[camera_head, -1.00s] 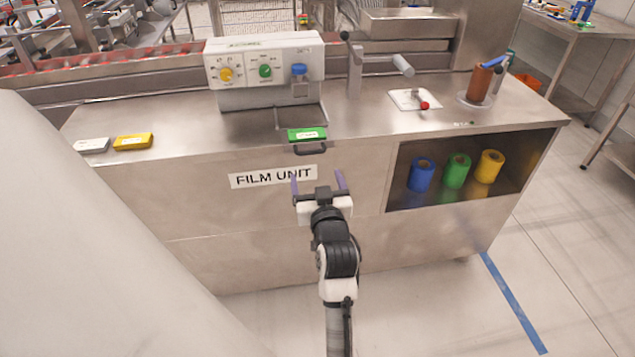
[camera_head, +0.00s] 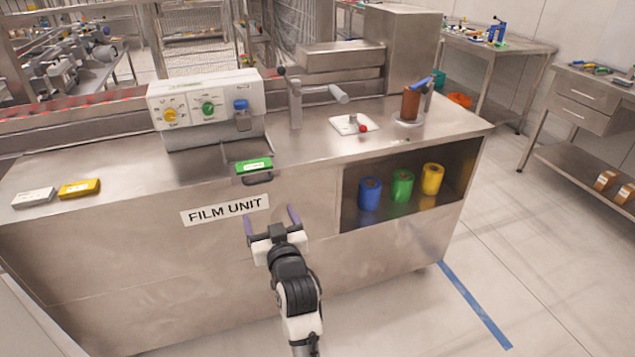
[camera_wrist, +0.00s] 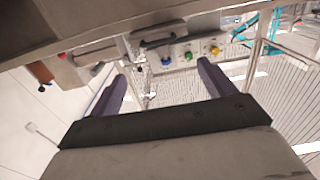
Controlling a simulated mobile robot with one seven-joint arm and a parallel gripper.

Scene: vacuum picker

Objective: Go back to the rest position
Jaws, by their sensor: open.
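My gripper (camera_head: 270,226) is open and empty, its two purple fingers spread apart. In the head view it is in front of the steel film unit (camera_head: 120,245), just below and right of the FILM UNIT label (camera_head: 225,208). In the wrist view the two fingers of my gripper (camera_wrist: 168,85) show with nothing between them. A green block (camera_head: 254,165) lies at the counter's front edge, above a dark drawer handle (camera_head: 254,179). The control panel with yellow, green and blue knobs (camera_head: 206,108) stands behind it.
An open shelf holds blue (camera_head: 369,193), green (camera_head: 402,186) and yellow (camera_head: 433,179) rolls. A drawer bench (camera_head: 592,92) stands at the right. The floor between is clear.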

